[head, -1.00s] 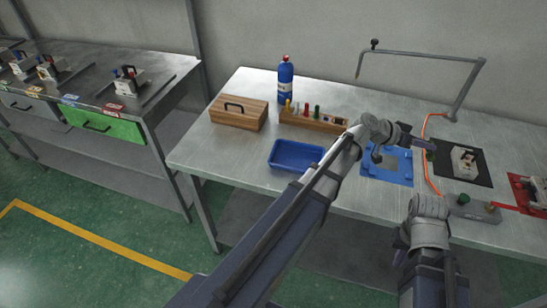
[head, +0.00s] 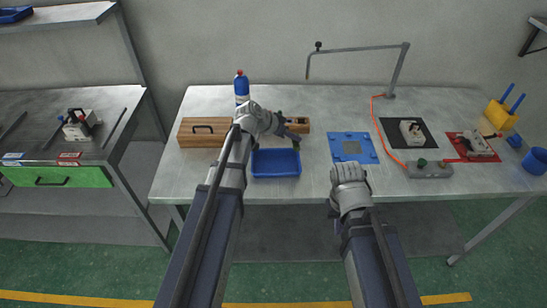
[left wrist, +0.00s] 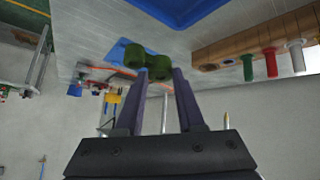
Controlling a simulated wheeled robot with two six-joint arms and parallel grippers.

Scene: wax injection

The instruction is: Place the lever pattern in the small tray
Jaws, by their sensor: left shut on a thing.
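My left gripper (head: 296,133) is above the table, just behind the right part of the small blue tray (head: 276,163). In the left wrist view, my left gripper (left wrist: 150,70) is shut on a dark green piece with rounded ends, the lever pattern (left wrist: 134,57).
Farther right are a black mat (head: 428,140), a red mat (head: 489,154) and an orange hose (head: 379,128).

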